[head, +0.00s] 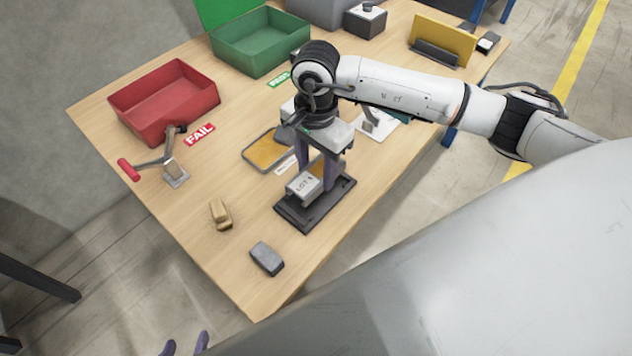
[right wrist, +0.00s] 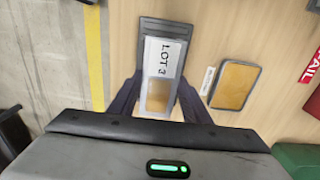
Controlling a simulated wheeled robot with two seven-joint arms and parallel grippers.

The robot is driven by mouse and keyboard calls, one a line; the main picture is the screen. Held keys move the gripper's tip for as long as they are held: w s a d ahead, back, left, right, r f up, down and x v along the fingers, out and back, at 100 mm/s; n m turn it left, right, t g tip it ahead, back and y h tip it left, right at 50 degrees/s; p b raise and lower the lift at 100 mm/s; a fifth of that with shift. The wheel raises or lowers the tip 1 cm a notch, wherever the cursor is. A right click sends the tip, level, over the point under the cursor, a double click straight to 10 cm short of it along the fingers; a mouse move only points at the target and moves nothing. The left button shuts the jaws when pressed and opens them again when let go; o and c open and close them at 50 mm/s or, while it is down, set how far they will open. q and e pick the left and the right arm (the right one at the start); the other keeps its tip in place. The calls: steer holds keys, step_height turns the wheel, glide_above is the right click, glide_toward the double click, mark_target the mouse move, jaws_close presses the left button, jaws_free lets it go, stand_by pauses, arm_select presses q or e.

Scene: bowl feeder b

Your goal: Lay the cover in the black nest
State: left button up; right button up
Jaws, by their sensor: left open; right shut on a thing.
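The black nest (head: 289,214) is a dark flat base near the front edge of the wooden table; part of it also shows in the right wrist view (right wrist: 165,26). The cover (head: 302,187) is a pale piece with a "LOT" label, lying over the nest; in the right wrist view the cover (right wrist: 160,60) reads "LOT 3" and has a tan area near my gripper. My right gripper (head: 317,185) is shut on the cover, fingers pointing down. Whether the cover touches the nest floor cannot be told. My left gripper (head: 186,343) is open and empty at the bottom edge, off the table.
A grey tray with an amber pad (head: 265,152) lies just behind the nest. A grey block (head: 266,258) and a brass piece (head: 221,214) lie nearer the left. A red-handled clamp (head: 172,170), red bin (head: 165,105) and green bin (head: 260,45) stand further back.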

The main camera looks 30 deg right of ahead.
mark_target(316, 182)
steer(key=shift+f, duration=2.25)
steer(key=shift+f+b, duration=0.2)
steer(key=shift+b, duration=0.15)
steer(key=o, duration=1.4)
